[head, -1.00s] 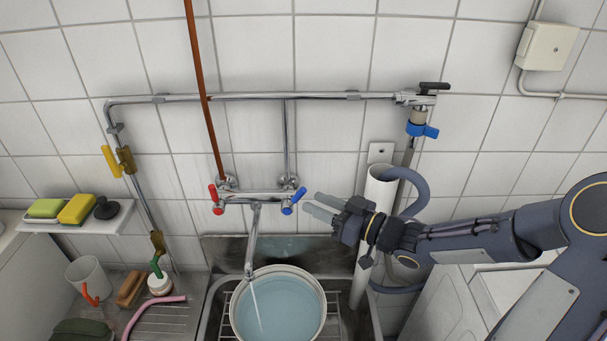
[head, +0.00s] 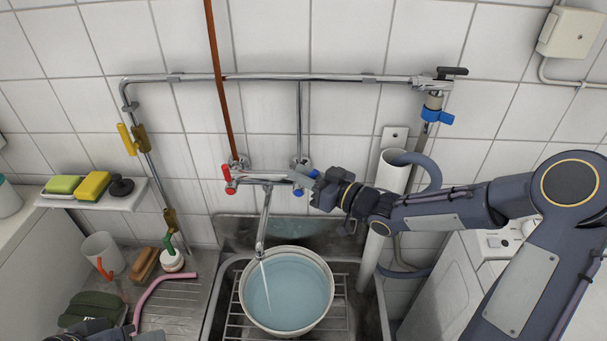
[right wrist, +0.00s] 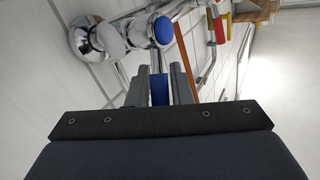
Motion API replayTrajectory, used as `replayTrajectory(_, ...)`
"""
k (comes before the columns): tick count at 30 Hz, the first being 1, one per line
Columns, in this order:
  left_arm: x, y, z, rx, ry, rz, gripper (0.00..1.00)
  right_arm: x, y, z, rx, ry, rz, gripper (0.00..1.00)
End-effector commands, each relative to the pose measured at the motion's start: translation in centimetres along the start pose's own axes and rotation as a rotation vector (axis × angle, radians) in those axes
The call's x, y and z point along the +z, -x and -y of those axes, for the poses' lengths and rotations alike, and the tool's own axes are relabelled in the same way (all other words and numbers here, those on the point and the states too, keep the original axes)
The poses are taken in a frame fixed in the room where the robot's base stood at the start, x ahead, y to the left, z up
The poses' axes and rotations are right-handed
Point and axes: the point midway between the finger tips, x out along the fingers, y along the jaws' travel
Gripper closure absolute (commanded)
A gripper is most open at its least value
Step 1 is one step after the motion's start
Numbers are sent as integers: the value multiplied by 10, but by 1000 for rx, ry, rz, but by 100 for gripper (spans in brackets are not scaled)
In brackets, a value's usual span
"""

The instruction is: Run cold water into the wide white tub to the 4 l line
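The wide white tub (head: 331,304) stands on a wire rack in the sink. Water (head: 289,292) is in it, and a thin stream (head: 265,283) runs from the spout (head: 263,238). No level marks can be read. My right gripper (head: 302,177) is at the cold tap's blue lever (head: 298,192). In the right wrist view the blue lever (right wrist: 160,91) stands between the fingers, which sit close on both sides of it. The hot tap has a red lever (head: 227,178). My left gripper (head: 92,334) shows only partly at the bottom left edge.
A mug (head: 101,252), a brush (head: 145,264) and a pink hose (head: 160,288) lie on the left drainer. A shelf (head: 133,197) holds sponges.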

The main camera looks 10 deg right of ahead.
Motion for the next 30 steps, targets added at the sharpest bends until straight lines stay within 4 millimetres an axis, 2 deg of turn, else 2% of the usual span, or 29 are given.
replayTrajectory(1, 0, 0, 0, 0, 0, 0, 64, 0, 0, 0, 0, 0, 0, 87)
replayTrajectory(4, 0, 0, 0, 0, 0, 0, 64, 0, 0, 0, 0, 0, 0, 100)
replayTrajectory(13, -1, 3, -1, 0, 0, 0, 64, -2, -1, 1, 2, 11, 16, 100)
replayTrajectory(21, -12, 23, -10, 0, 0, 0, 64, -4, -10, 9, 35, 137, 207, 100)
replayTrajectory(30, -11, 22, -10, 0, 0, 0, 64, 0, -11, 7, 43, 154, 235, 100)
